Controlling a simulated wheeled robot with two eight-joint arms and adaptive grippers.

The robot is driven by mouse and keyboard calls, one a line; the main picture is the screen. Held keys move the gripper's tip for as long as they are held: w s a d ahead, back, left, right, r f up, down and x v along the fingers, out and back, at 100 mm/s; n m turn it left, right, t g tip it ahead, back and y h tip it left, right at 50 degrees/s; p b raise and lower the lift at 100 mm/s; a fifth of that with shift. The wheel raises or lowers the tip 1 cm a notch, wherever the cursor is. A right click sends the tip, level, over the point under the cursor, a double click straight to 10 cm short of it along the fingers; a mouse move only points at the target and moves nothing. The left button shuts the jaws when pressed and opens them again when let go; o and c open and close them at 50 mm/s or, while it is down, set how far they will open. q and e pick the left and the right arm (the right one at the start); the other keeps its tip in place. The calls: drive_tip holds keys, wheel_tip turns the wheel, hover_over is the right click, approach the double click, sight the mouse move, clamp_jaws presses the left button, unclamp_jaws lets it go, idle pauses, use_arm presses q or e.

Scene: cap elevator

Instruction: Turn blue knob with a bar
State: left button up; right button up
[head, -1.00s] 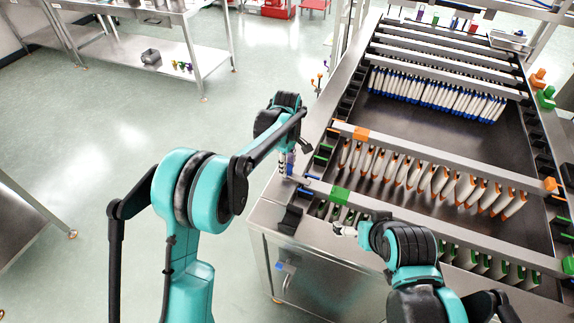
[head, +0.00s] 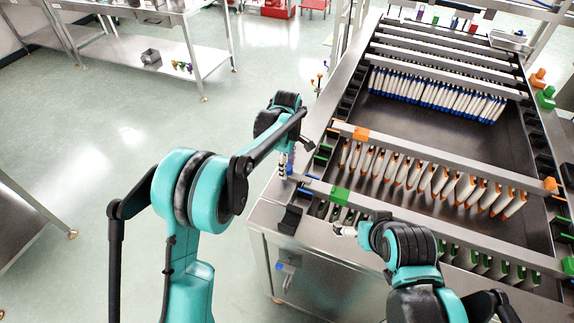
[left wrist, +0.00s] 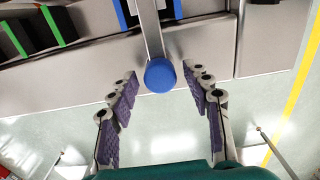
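In the left wrist view, the round blue knob (left wrist: 161,75) sits on the end of a metal bar (left wrist: 150,28). My left gripper (left wrist: 160,76) is open, with one purple-padded finger on each side of the knob and a gap on both sides. In the head view, my left gripper (head: 286,165) is at the near left corner of the machine; the knob cannot be made out clearly there. My right gripper (head: 346,230) is by the machine's front edge, small and partly hidden by its arm, so its opening is unclear.
The steel machine (head: 262,212) carries crossbars with orange-tipped and blue-tipped pieces in rows. A green block (head: 340,195) and an orange block (head: 361,134) sit on bars. A side table (head: 208,62) stands back left. Open floor lies left of the machine.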

use_arm(q)
wheel_tip(320, 180, up, 12)
idle(0.7)
idle(0.4)
drive_tip(key=s+a+r+m+t+b, duration=0.1)
drive_tip(key=s+a+m+t+b, duration=0.4)
drive_tip(key=s+a, duration=0.6)
drive_tip(key=s+a+f+m+t+b, duration=0.1)
drive_tip(key=s+a+f+m, duration=0.2)
drive_tip(key=s, duration=0.5)
drive_tip(key=s+a+f+m+t+b, duration=0.1)
drive_tip(key=s+a+f+m, duration=0.2)
drive_tip(key=s+f+m, duration=0.2)
drive_tip(key=s+f, duration=0.2)
drive_tip(key=s, duration=0.1)
drive_tip(key=shift+s+f+m, duration=0.15)
drive_tip(key=shift+f+m, duration=0.15)
drive_tip(key=shift+m, duration=0.1)
use_arm(e)
wheel_tip(320, 180, down, 7)
drive_tip(key=shift+f, duration=0.2)
